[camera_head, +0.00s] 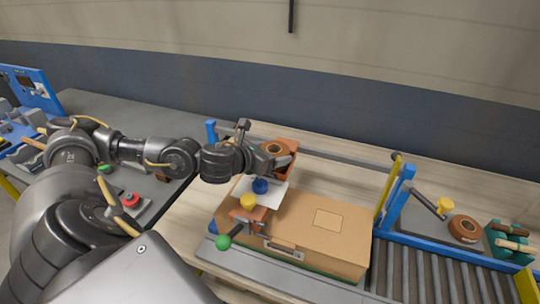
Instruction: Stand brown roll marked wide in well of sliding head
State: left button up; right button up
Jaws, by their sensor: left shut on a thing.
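My left gripper (268,158) reaches in from the left above the carton and is shut on a brown roll (274,146). The roll's round top and dark core face up. The orange-brown sliding head (291,158) is right against the roll and gripper, by the long rail. The fingers and roll hide much of its well, so I cannot tell whether the roll is inside it or just above. Any marking on the roll is too small to read. My right gripper is not in view.
A closed brown carton (325,238) lies below the gripper. Another brown roll (465,229) lies right, beyond a blue frame (393,197) and above the roller conveyor (430,277).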

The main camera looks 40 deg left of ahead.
pick_arm(q)
jog(key=shift+s+f+b, duration=0.1)
jog(key=shift+f+b, duration=0.1)
jog(key=shift+b, duration=0.15)
jog(key=o, duration=1.2)
jog(key=shift+r, duration=0.1)
